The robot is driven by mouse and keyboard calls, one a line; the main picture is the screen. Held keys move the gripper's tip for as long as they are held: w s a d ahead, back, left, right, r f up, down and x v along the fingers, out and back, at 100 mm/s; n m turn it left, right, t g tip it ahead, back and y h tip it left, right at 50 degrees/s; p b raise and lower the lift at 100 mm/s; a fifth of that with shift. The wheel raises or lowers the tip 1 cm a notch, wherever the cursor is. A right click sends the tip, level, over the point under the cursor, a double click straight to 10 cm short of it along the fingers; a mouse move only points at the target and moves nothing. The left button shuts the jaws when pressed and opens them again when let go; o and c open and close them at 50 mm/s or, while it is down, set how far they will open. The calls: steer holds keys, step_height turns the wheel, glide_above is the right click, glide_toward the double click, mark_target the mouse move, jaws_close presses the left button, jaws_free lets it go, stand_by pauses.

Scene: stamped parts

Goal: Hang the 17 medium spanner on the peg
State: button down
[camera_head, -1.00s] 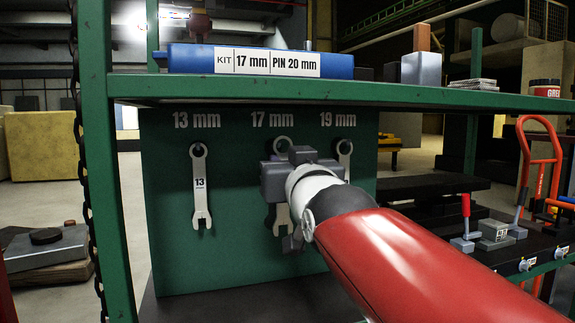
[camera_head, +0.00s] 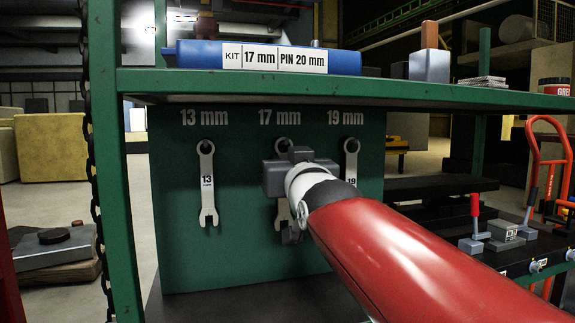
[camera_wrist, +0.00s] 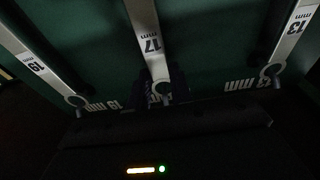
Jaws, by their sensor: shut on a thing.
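The 17 mm spanner (camera_wrist: 150,45) is upright in my gripper (camera_head: 287,182), in front of the green board (camera_head: 175,255) below its "17 mm" lettering. The ring is nearly in line with the middle peg place. I cannot tell whether it is around the peg or just in front; the peg is mostly hidden. In the wrist view the spanner runs down the middle, marked 17. My gripper is shut on its shaft; the fingertips are dark.
The 13 mm spanner (camera_head: 207,182) hangs to the left and the 19 mm spanner (camera_head: 351,163) to the right, close to my gripper. A green shelf (camera_head: 420,95) with a blue kit box (camera_head: 200,58) is above. A green post (camera_head: 127,200) stands left.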

stand_by(0.4)
steer(key=c, duration=1.2)
jaws_free()
steer(key=shift+o, duration=0.2)
steer(key=b+v, duration=0.1)
steer(key=v, duration=0.6)
steer(key=s+d+f+m+g+h+p, duration=0.1)
steer(key=s+d+f+g, duration=0.3)
steer(key=f, duration=0.7)
steer(key=s+d+f+m+g+h+p, duration=0.1)
steer(key=s+d+f+g+h, duration=0.1)
steer(key=s+d+f+g, duration=0.3)
steer(key=s+d+f+m+g+h+p, duration=0.1)
steer(key=s+d+f+g, duration=0.3)
steer(key=s+f, duration=0.6)
step_height(320, 180, down, 8)
steer(key=shift+d+r+h, duration=0.15)
steer(key=shift+d+h, duration=0.15)
steer(key=shift+h, duration=0.2)
